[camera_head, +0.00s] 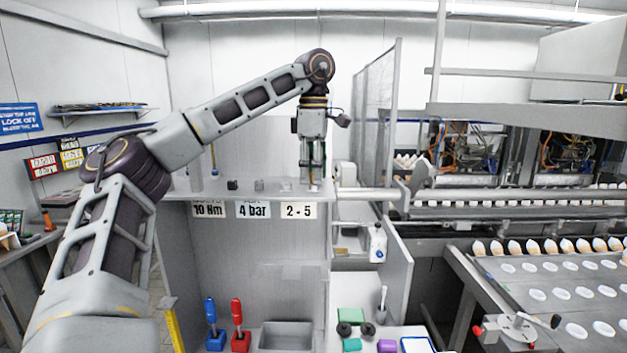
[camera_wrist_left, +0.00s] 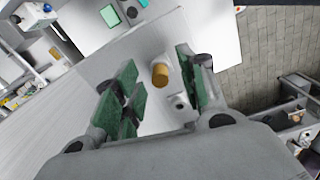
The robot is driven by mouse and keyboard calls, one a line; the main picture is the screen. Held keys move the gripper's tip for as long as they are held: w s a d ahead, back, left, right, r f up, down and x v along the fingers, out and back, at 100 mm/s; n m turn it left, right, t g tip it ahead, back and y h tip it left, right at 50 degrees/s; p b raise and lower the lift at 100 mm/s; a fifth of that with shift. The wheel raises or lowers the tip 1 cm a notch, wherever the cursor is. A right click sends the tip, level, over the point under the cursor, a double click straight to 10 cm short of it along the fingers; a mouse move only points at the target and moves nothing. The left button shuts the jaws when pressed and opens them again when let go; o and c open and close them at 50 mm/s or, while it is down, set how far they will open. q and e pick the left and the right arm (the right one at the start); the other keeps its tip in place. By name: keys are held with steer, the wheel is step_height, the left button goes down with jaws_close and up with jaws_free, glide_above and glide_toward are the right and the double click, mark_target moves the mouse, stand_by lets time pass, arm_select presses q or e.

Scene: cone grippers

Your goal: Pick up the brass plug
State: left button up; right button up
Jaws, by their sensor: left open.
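The brass plug (camera_wrist_left: 160,75) is a short brass-coloured cylinder on a pale shelf top, seen in the left wrist view. My left gripper (camera_wrist_left: 156,62) is open, with its green-padded fingers on either side of the plug and a gap to both pads. In the head view my left gripper (camera_head: 314,172) points straight down over the right end of the shelf top (camera_head: 270,189). The plug is too small to make out for sure there. My right gripper is in neither view.
A small grey fitting (camera_wrist_left: 180,102) with a dark hole sits close beside the plug, near the right finger. Small parts, including a dark block (camera_head: 232,185), stand along the shelf to the left. A mesh guard (camera_head: 376,110) rises to the right of the gripper.

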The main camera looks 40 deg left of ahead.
arm_select(q)
jaws_close()
steer(key=shift+r, duration=0.25)
stand_by(0.4)
step_height(320, 180, up, 9)
steer(key=shift+r, duration=0.2)
stand_by(0.8)
stand_by(1.0)
